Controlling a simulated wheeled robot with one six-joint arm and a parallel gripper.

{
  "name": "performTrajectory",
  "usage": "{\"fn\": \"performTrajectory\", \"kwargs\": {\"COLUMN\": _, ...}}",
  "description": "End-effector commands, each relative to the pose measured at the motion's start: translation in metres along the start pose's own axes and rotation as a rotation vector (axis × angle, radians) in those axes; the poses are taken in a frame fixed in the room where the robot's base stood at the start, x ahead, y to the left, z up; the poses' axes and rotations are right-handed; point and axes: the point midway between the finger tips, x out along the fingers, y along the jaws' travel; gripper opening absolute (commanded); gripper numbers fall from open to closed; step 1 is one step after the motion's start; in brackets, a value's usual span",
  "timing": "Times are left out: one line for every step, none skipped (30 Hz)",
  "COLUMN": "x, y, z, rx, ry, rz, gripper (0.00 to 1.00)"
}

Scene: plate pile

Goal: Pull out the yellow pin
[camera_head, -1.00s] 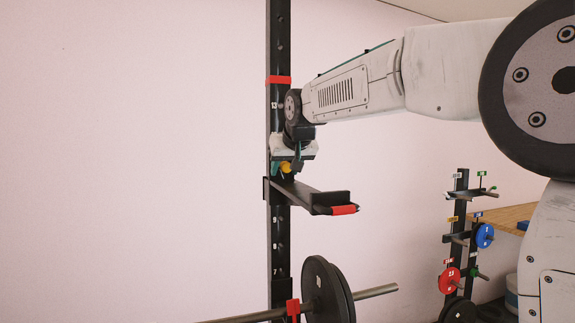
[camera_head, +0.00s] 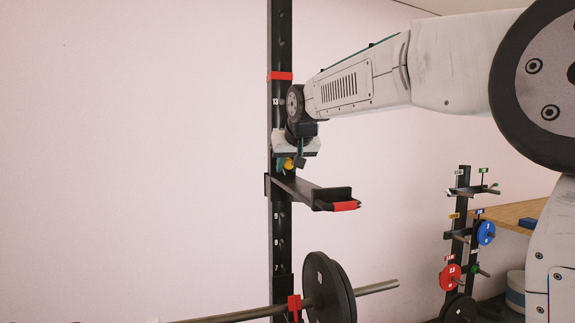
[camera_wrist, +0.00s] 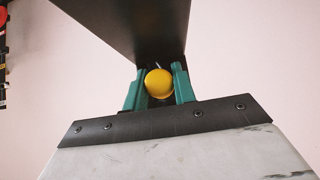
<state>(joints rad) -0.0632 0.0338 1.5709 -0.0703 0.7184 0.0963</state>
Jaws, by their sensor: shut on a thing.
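The yellow pin (camera_head: 289,163) shows as a round yellow knob at the black rack upright (camera_head: 279,240), just above the black safety arm (camera_head: 300,190) with its red end. My gripper (camera_head: 287,161) is at the knob. In the wrist view the yellow pin (camera_wrist: 159,83) sits between the two teal fingers of my gripper (camera_wrist: 159,88), which are shut on it. A thin light piece shows just beyond the knob. The rest of the pin's shaft is hidden, so I cannot tell how deep it sits in the upright.
A barbell with black plates (camera_head: 327,287) rests low on the rack by a red holder (camera_head: 293,304). A plate tree (camera_head: 460,240) with red and blue plates and a wooden table (camera_head: 500,216) stand at the right. The wall side at left is clear.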

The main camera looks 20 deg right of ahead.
Motion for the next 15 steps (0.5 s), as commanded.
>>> {"fn": "performTrajectory", "kwargs": {"x": -0.003, "y": 0.0, "z": 0.002, "rx": 0.0, "ry": 0.001, "rz": 0.0, "gripper": 0.0}}
{"fn": "performTrajectory", "kwargs": {"x": -0.004, "y": 0.0, "z": 0.003, "rx": 0.0, "ry": 0.001, "rz": 0.0, "gripper": 0.0}}
{"fn": "performTrajectory", "kwargs": {"x": -0.005, "y": 0.0, "z": 0.004, "rx": 0.0, "ry": 0.001, "rz": 0.0, "gripper": 0.0}}
{"fn": "performTrajectory", "kwargs": {"x": -0.007, "y": 0.0, "z": 0.005, "rx": 0.0, "ry": 0.001, "rz": 0.0, "gripper": 0.0}}
{"fn": "performTrajectory", "kwargs": {"x": -0.008, "y": 0.0, "z": 0.006, "rx": 0.0, "ry": 0.001, "rz": 0.0, "gripper": 0.0}}
{"fn": "performTrajectory", "kwargs": {"x": -0.009, "y": 0.0, "z": 0.007, "rx": 0.0, "ry": 0.001, "rz": 0.0, "gripper": 0.0}}
{"fn": "performTrajectory", "kwargs": {"x": -0.01, "y": 0.0, "z": 0.009, "rx": 0.0, "ry": 0.001, "rz": 0.0, "gripper": 0.0}}
{"fn": "performTrajectory", "kwargs": {"x": -0.011, "y": 0.0, "z": 0.009, "rx": 0.0, "ry": 0.001, "rz": 0.0, "gripper": 0.0}}
{"fn": "performTrajectory", "kwargs": {"x": -0.013, "y": 0.0, "z": 0.011, "rx": 0.0, "ry": 0.001, "rz": 0.0, "gripper": 0.0}}
{"fn": "performTrajectory", "kwargs": {"x": -0.014, "y": 0.0, "z": 0.012, "rx": 0.0, "ry": 0.001, "rz": 0.0, "gripper": 0.0}}
{"fn": "performTrajectory", "kwargs": {"x": -0.015, "y": 0.0, "z": 0.013, "rx": 0.0, "ry": 0.001, "rz": 0.0, "gripper": 0.0}}
{"fn": "performTrajectory", "kwargs": {"x": -0.017, "y": 0.0, "z": 0.015, "rx": 0.0, "ry": 0.001, "rz": 0.0, "gripper": 0.0}}
{"fn": "performTrajectory", "kwargs": {"x": -0.018, "y": 0.0, "z": 0.015, "rx": 0.0, "ry": 0.001, "rz": 0.0, "gripper": 0.0}}
{"fn": "performTrajectory", "kwargs": {"x": -0.019, "y": 0.0, "z": 0.016, "rx": 0.0, "ry": 0.001, "rz": 0.0, "gripper": 0.0}}
{"fn": "performTrajectory", "kwargs": {"x": -0.02, "y": 0.0, "z": 0.018, "rx": 0.0, "ry": 0.001, "rz": 0.0, "gripper": 0.0}}
